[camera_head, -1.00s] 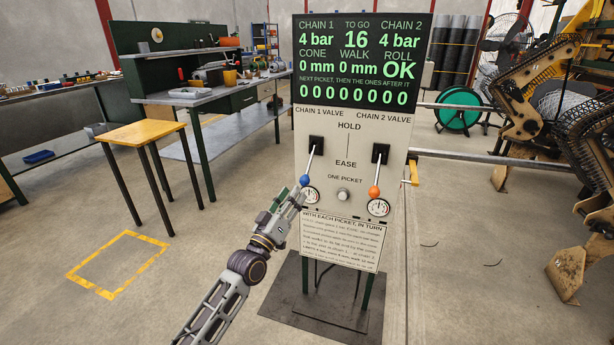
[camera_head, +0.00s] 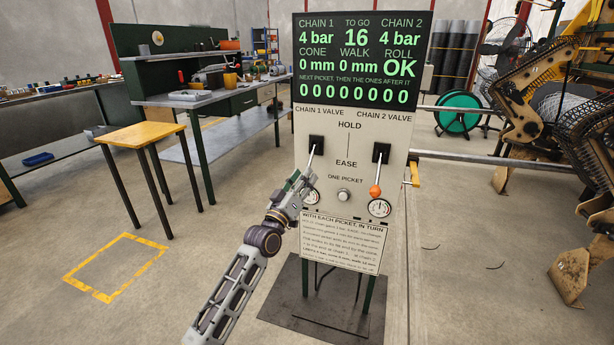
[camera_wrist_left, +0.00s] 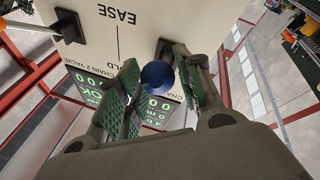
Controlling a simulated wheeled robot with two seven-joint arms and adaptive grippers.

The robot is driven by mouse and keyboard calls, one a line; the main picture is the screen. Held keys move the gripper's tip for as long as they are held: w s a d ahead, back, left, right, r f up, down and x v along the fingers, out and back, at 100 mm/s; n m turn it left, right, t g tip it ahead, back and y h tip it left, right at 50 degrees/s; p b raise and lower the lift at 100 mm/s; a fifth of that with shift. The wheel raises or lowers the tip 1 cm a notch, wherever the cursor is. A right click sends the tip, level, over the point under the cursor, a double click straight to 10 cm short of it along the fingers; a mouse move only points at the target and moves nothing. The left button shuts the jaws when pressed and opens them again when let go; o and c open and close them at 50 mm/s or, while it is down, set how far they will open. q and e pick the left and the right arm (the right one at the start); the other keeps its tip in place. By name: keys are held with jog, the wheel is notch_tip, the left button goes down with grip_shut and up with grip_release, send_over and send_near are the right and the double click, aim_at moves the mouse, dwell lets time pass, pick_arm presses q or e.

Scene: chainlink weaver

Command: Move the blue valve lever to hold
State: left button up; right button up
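The chain 1 valve lever (camera_head: 311,157) points down from its black mount on the panel, toward EASE. Its blue ball is hidden behind my left gripper (camera_head: 299,182) in the head view. In the left wrist view the blue ball (camera_wrist_left: 157,77) sits between the fingertips of my left gripper (camera_wrist_left: 160,82), which stand apart on either side of it. I cannot tell whether either finger touches the ball. HOLD is printed above the levers. My right gripper is not in view.
The chain 2 lever with an orange ball (camera_head: 375,190) also points down, to the right. Gauges sit near both lever ends. A one-picket button (camera_head: 343,195) is between them. The display (camera_head: 360,60) reads 4 bar for both chains. A yellow-topped table (camera_head: 140,134) stands left.

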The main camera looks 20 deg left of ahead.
aim_at(309, 164)
pick_arm(q)
jog(key=shift+b+x, duration=0.35)
jog(key=shift+x, duration=0.95)
jog(key=shift+c, duration=0.3)
jog(key=c, duration=0.7)
jog(key=shift+w+d+f, duration=0.1)
grip_shut()
jog(key=shift+f, duration=0.1)
